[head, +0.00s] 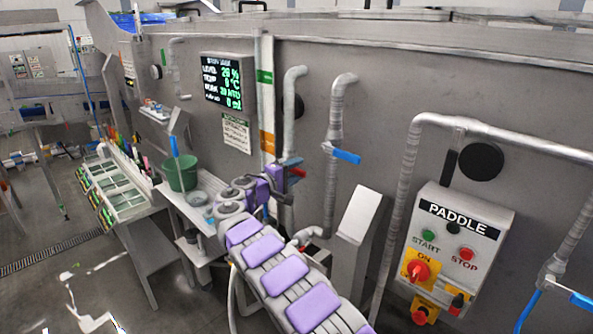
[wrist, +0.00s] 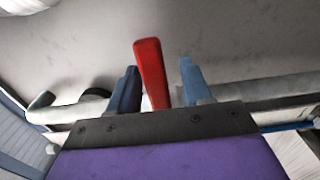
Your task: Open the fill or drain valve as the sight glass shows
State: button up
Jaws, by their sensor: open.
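My gripper (head: 287,172) is at the tank wall below the sight glass. In the wrist view its two blue-grey fingers (wrist: 158,70) are apart, one on each side of a red valve handle (wrist: 151,72); I cannot tell whether they touch it. The red handle (head: 298,173) is partly hidden in the head view. The sight glass (head: 266,105) is a pale upright strip with a green band above and an orange band below; its liquid level is too small to tell. A display (head: 222,82) reads LEVEL about 26 %. A blue valve handle (head: 347,156) is on the pipe to the right.
A paddle control box (head: 455,250) with buttons and knobs is on the right, beside pipes. Another blue handle (head: 582,301) is at the far right. A green bucket (head: 181,173) stands on a side table at left. Open floor lies at lower left.

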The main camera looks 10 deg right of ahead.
jog(key=shift+d, duration=1.2)
jog(key=shift+c, duration=0.2)
jog(key=shift+d, duration=0.2)
jog(key=shift+c, duration=0.7)
jog(key=shift+a, duration=0.15)
jog(key=c, duration=0.3)
jog(key=shift+a, duration=0.45)
jog(key=c, duration=0.3)
grip_shut()
